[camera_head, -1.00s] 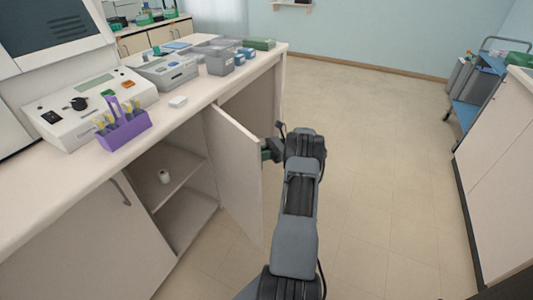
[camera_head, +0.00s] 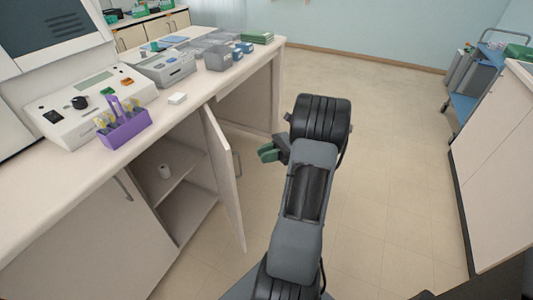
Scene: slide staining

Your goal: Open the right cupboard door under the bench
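The right cupboard door (camera_head: 222,180) under the bench stands ajar, swung out from its far side, and the shelves inside show. Its handle (camera_head: 238,165) shows on the door's outer side, just beyond its free edge. My gripper (camera_head: 264,152), with green fingers, is to the right of the handle, apart from it and from the door. The fingers look spread with nothing between them. Part of the gripper is hidden behind my arm.
The left cupboard door (camera_head: 95,240) is shut. The bench top (camera_head: 190,105) bears instruments and a purple rack (camera_head: 124,128). Free floor (camera_head: 390,170) lies right of my arm; another cabinet (camera_head: 500,170) stands far right.

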